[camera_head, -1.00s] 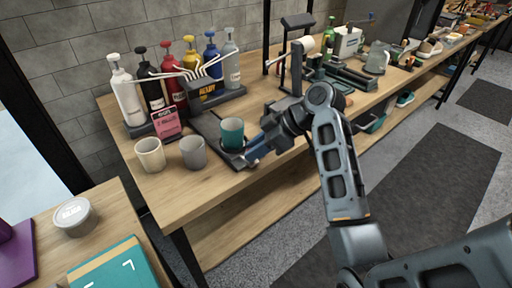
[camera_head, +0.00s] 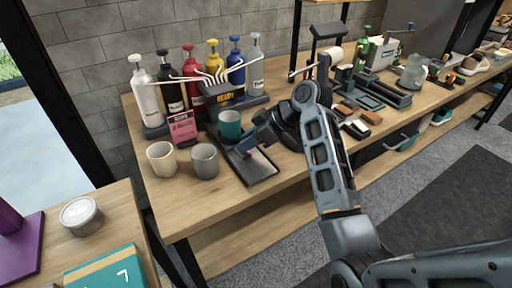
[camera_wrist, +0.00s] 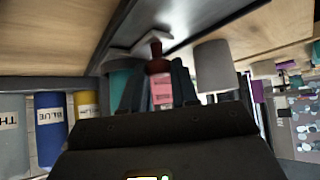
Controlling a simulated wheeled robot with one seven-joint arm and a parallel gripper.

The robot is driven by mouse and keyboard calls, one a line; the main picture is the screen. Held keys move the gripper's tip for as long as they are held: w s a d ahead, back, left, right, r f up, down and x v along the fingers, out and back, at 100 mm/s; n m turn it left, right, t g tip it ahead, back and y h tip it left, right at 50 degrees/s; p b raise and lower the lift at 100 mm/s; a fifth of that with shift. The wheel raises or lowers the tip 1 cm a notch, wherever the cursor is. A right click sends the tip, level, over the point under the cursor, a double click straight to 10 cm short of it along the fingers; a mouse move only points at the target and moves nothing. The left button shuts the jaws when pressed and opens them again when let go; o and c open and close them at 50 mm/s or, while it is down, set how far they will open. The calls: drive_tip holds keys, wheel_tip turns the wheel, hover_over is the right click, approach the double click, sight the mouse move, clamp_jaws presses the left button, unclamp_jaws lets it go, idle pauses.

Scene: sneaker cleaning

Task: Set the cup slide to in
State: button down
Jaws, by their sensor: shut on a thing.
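The cup slide is a dark flat track (camera_head: 260,170) on the workbench, its near end bare. A teal cup (camera_head: 229,124) stands upright towards its back end, close under the dispenser nozzles. My gripper (camera_head: 248,146) is low over the track, just in front of the cup. The teal cup is partly hidden there behind a finger (camera_wrist: 120,80). Exact finger contact is hard to see.
A cream cup (camera_head: 161,161) and a grey cup (camera_head: 204,162) stand left of the track. A pink card (camera_head: 183,128) and several coloured pump bottles (camera_head: 193,75) stand behind. A black stand (camera_head: 322,60) and tools are at the right. The bench's front left is clear.

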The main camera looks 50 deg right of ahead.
drive_tip(key=shift+w+d, duration=0.2)
drive_tip(key=shift+w, duration=0.35)
drive_tip(key=shift+w+d, duration=0.15)
drive_tip(key=shift+w, duration=0.35)
drive_tip(key=c, duration=0.9)
unclamp_jaws()
drive_tip(key=v, duration=0.7)
drive_tip(key=shift+s+r, duration=0.25)
drive_tip(key=shift+s, duration=0.05)
drive_tip(key=shift+o, duration=0.2)
drive_tip(key=shift+d, duration=0.15)
